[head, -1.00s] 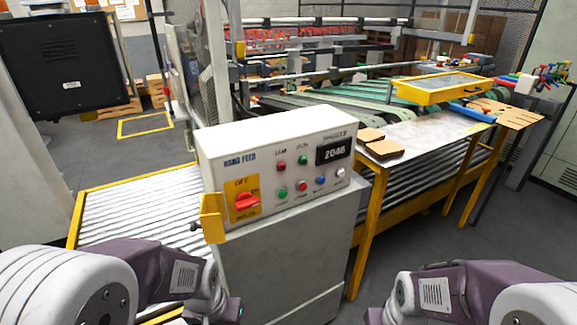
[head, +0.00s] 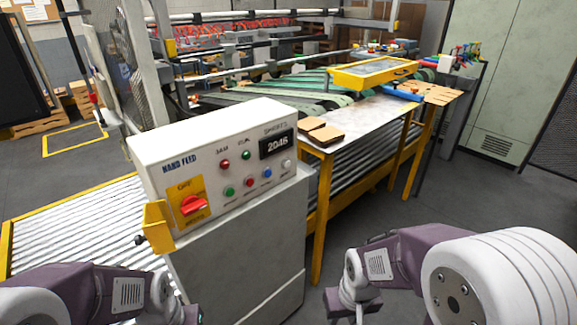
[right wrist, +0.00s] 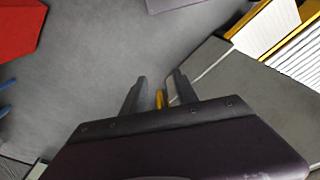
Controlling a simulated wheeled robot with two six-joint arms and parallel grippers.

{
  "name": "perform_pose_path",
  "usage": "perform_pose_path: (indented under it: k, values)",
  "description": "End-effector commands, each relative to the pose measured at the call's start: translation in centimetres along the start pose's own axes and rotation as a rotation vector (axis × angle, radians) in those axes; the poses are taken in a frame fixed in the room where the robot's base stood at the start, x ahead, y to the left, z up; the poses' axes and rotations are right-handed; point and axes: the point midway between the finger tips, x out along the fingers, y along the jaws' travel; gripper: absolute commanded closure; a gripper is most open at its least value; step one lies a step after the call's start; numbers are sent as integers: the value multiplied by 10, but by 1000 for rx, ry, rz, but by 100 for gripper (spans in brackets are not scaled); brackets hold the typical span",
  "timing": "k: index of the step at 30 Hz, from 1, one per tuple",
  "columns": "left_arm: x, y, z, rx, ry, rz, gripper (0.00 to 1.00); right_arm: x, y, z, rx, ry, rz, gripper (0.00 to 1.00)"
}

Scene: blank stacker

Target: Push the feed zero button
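The white hand feed control box (head: 225,145) stands at centre left in the head view. Its sloped face has a row of small green (head: 229,192), red (head: 248,182), blue (head: 267,173) and white (head: 287,163) buttons. Their labels are too small to read, so I cannot tell which is feed zero. Above the row are a red and a green lamp and a dark counter (head: 277,145). My right gripper (right wrist: 158,85) is open and empty over grey floor in the right wrist view, apart from the box. My left gripper is mostly below the head view's bottom edge; its fingers are unclear.
A red rotary switch (head: 193,204) sits on a yellow plate on the box, with a yellow bracket (head: 158,226) at its left corner. A roller conveyor (head: 85,225) lies left. A yellow-legged table (head: 370,120) with brown boards stands behind right. Floor at right is open.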

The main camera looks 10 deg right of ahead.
Motion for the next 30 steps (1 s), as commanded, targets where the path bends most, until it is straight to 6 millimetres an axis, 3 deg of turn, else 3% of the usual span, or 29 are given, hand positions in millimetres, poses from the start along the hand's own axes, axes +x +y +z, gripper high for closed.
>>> perform_pose_path:
  k: [1, 3, 30]
  values:
    - [0, 0, 0, 0, 0, 0, 64, 0, 0, 0, 0, 0, 0, 81]
    - [0, 0, 0, 0, 0, 0, 64, 0, 0, 0, 0, 0, 0, 100]
    - [0, 0, 0, 0, 0, 0, 64, 0, 0, 0, 0, 0, 0, 100]
